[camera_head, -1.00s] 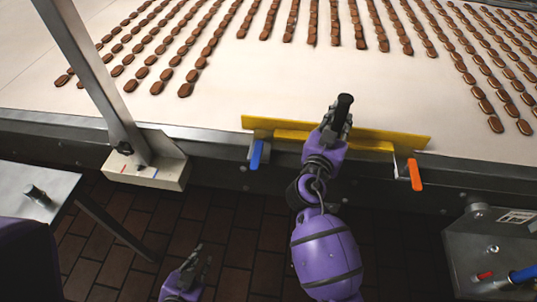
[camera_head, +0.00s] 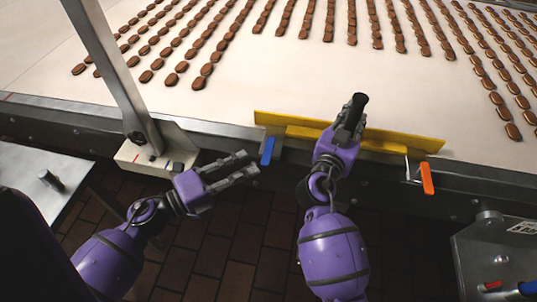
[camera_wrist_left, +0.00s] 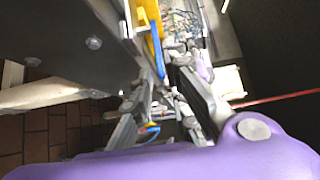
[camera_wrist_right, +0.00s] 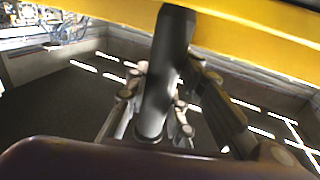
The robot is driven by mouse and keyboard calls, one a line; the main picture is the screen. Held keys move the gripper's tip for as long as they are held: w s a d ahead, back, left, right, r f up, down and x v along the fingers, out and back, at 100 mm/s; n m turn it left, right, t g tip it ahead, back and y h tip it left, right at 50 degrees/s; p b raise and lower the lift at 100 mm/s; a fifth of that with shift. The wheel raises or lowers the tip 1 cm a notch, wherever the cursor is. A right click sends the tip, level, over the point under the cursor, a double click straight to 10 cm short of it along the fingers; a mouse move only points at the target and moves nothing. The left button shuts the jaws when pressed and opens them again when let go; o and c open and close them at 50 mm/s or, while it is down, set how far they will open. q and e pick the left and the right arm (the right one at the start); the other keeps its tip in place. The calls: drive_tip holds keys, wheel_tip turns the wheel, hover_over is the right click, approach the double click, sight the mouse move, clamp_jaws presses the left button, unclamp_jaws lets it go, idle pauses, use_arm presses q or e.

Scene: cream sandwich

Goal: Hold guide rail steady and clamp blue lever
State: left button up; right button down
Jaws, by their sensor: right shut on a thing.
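The yellow guide rail (camera_head: 408,139) lies along the conveyor's near edge; it also shows in the right wrist view (camera_wrist_right: 262,22). The blue lever (camera_head: 267,151) hangs below its left end and the orange lever (camera_head: 427,178) below its right end. My right gripper (camera_head: 343,128) is shut on the rail's black handle (camera_head: 358,103), which stands between the fingers in the right wrist view (camera_wrist_right: 166,70). My left gripper (camera_head: 250,164) is open, fingers pointing right, its tips just left of the blue lever. Whether they touch it I cannot tell.
A slanted metal post (camera_head: 110,70) on a pale block (camera_head: 135,158) stands left of my left gripper. Rows of brown biscuits (camera_head: 205,70) lie on the white belt. A metal table (camera_head: 20,170) is at the left, a metal unit (camera_head: 480,255) at the lower right.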

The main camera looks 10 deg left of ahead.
sight(268, 155)
use_arm(q)
drive_tip(key=x, duration=0.7)
drive_tip(key=shift+w+d+f, duration=0.1)
drive_tip(key=shift+w+d, duration=0.15)
drive_tip(key=shift+c, duration=0.5)
clamp_jaws()
drive_tip(key=shift+a+m+g+h, duration=0.1)
drive_tip(key=shift+m+g+h, duration=0.2)
drive_tip(key=shift+g, duration=0.1)
drive_tip(key=shift+w+a+f+m+g+h, duration=0.1)
drive_tip(key=shift+a+m+g+h, duration=0.3)
drive_tip(key=shift+m+g+h, duration=0.65)
drive_tip(key=shift+a+r+m+g+h, duration=0.1)
drive_tip(key=shift+a+m+g+h, duration=0.25)
drive_tip(key=shift+m+g, duration=0.75)
drive_tip(key=shift+w+a+f+m+g+h, duration=0.1)
drive_tip(key=shift+a+m+g+h, duration=0.45)
drive_tip(key=shift+g, duration=1)
